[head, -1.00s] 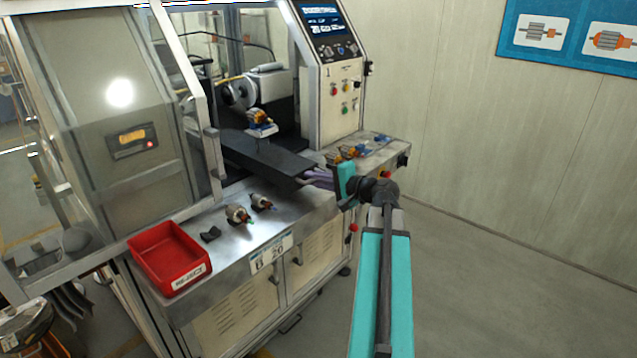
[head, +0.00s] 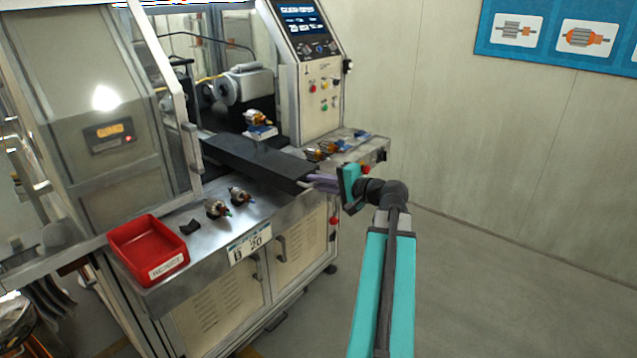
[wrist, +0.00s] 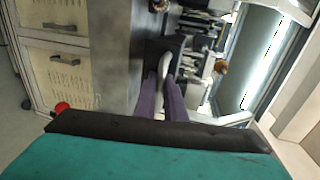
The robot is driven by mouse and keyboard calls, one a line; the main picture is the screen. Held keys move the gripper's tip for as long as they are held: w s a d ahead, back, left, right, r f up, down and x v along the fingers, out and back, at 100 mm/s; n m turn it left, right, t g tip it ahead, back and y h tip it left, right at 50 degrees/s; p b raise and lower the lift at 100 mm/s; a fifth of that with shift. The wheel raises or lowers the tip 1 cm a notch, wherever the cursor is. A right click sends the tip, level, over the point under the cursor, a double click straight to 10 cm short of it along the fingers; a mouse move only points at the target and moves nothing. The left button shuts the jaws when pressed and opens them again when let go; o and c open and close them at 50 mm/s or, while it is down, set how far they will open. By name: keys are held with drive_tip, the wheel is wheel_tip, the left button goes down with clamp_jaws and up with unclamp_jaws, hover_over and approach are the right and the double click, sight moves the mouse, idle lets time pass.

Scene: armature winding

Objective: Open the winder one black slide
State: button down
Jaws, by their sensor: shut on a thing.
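The black slide (head: 258,163) is a long dark bar lying across the winder (head: 318,90), from inside the machine out over the steel worktop. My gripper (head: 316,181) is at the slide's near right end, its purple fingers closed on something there. In the wrist view the fingers (wrist: 163,96) reach forward to a pale handle-like piece (wrist: 166,66) in front of the dark slide. An armature (head: 258,120) sits on a small holder behind the slide. The exact contact at the fingertips is small and partly hidden.
A red reject bin (head: 148,250) stands at the worktop's left front. Two armatures (head: 228,202) lie on the worktop, and more (head: 325,150) lie on the ledge at right. A red knob (head: 333,220) is on the cabinet's side. The floor at right is clear.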

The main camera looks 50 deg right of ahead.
drive_tip(key=c, duration=2.1)
unclamp_jaws()
drive_tip(key=shift+s, duration=0.15)
drive_tip(key=b+v, duration=0.2)
drive_tip(key=v, duration=1.1)
drive_tip(key=shift+s+r+b, duration=0.2)
drive_tip(key=shift+s+b, duration=0.1)
drive_tip(key=shift+b, duration=0.1)
